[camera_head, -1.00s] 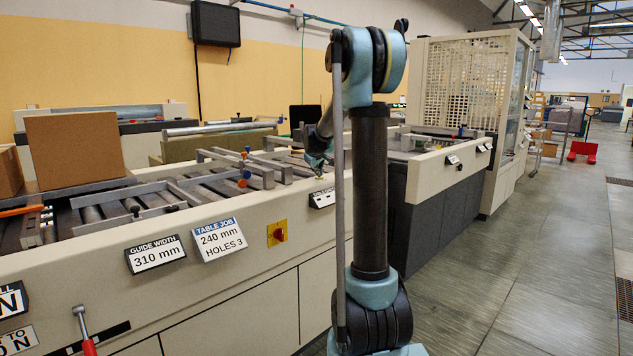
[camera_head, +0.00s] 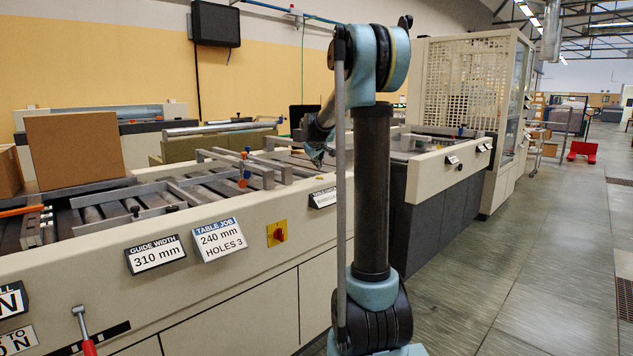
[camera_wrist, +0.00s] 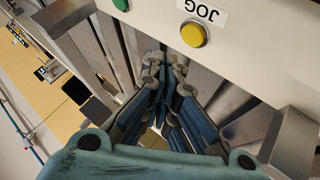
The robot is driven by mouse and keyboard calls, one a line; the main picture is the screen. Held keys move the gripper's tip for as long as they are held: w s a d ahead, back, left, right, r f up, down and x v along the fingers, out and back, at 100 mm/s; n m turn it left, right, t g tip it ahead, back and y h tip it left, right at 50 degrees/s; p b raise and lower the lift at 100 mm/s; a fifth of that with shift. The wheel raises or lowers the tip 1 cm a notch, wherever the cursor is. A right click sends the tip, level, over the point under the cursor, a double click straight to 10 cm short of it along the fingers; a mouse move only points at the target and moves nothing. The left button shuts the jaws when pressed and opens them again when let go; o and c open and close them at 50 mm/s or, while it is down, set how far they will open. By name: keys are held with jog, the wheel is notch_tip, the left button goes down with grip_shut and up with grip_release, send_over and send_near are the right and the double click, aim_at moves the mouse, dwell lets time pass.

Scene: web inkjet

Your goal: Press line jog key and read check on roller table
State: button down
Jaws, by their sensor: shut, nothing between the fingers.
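In the wrist view a round yellow button (camera_wrist: 193,34) sits on the pale machine panel beside a label reading JOG (camera_wrist: 202,12), seen upside down. Part of a green button (camera_wrist: 120,4) shows at the top edge. My gripper (camera_wrist: 165,62) is shut and empty, its blue-grey fingers together; in the picture the tips lie just below the yellow button, and I cannot tell the gap. In the head view my gripper (camera_head: 317,157) is above the roller table (camera_head: 105,212), partly hidden by my arm. A small tilted sign (camera_head: 323,198), its text hard to read, is below it.
Signs read GUIDE WIDTH 310 mm (camera_head: 156,255) and TABLE JOB 240 mm HOLES 3 (camera_head: 219,240). A red switch on a yellow plate (camera_head: 277,233) is to their right. A cardboard box (camera_head: 75,150) stands on the left. The aisle floor (camera_head: 540,260) at right is open.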

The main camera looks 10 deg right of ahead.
jog(key=shift+r, duration=1.5)
jog(key=shift+s, duration=0.1)
jog(key=s+d+f+m+g, duration=0.1)
jog(key=s+f, duration=0.2)
jog(key=s, duration=0.7)
jog(key=s+f+m+g, duration=0.1)
jog(key=s+f, duration=0.1)
jog(key=s, duration=0.9)
jog(key=s+d+f+m+g, duration=0.1)
jog(key=s+f+m+g, duration=0.15)
jog(key=s, duration=0.75)
jog(key=s+a+f+m+g+y, duration=0.1)
jog(key=s+f, duration=0.7)
jog(key=s, duration=0.4)
jog(key=s+a+f+m+g+y, duration=0.1)
jog(key=s+f, duration=0.8)
jog(key=s, duration=0.4)
jog(key=shift+s, duration=0.2)
jog(key=shift+w+f, duration=0.15)
jog(key=shift+w, duration=0.3)
